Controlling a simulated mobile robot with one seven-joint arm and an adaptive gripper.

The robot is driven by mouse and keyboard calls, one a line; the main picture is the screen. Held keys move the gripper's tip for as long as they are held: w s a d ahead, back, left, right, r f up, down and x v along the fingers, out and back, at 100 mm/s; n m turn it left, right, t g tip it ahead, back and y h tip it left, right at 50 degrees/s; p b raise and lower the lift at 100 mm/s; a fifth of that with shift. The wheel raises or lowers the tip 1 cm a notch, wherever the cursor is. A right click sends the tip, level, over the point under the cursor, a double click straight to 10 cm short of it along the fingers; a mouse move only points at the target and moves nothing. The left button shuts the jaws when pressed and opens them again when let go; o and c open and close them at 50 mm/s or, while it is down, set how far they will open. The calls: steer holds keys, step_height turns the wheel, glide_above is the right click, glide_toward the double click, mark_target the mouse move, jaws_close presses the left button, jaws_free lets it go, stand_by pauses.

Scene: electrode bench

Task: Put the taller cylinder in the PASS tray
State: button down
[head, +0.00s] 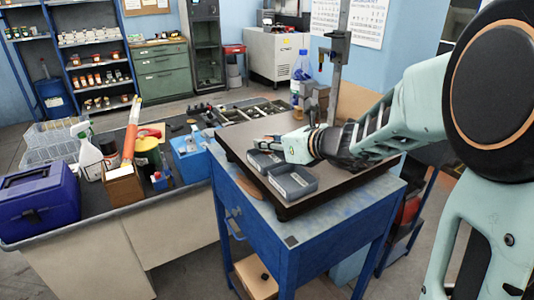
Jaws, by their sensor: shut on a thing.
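My gripper (268,143) reaches in from the right, low over the dark board on the blue bench. It is shut on a cylinder, which is small and mostly hidden by the fingers. I cannot tell its height from here. The gripper is above and just behind two grey trays. The rear-left tray (262,163) is partly behind the fingers. The front-right tray (293,183) lies nearer the board's front edge. I cannot read labels on either tray, so I cannot tell which is PASS. No other cylinder shows clearly on the board.
The dark board (340,185) has a raised rim and free room right of the trays. A metal post (338,65) stands behind it, near a bottle (301,72). A cluttered bench at left holds a blue toolbox (42,203) and a blue box (190,158).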

mark_target(272, 152)
step_height(272, 152, down, 2)
steer(key=shift+w+a+f+b, duration=0.1)
steer(key=shift+b, duration=0.4)
steer(key=shift+f+b, duration=0.35)
steer(key=shift+b, duration=0.05)
steer(key=shift+f, duration=0.1)
steer(key=c, duration=2)
jaws_free()
steer(key=shift+f, duration=0.1)
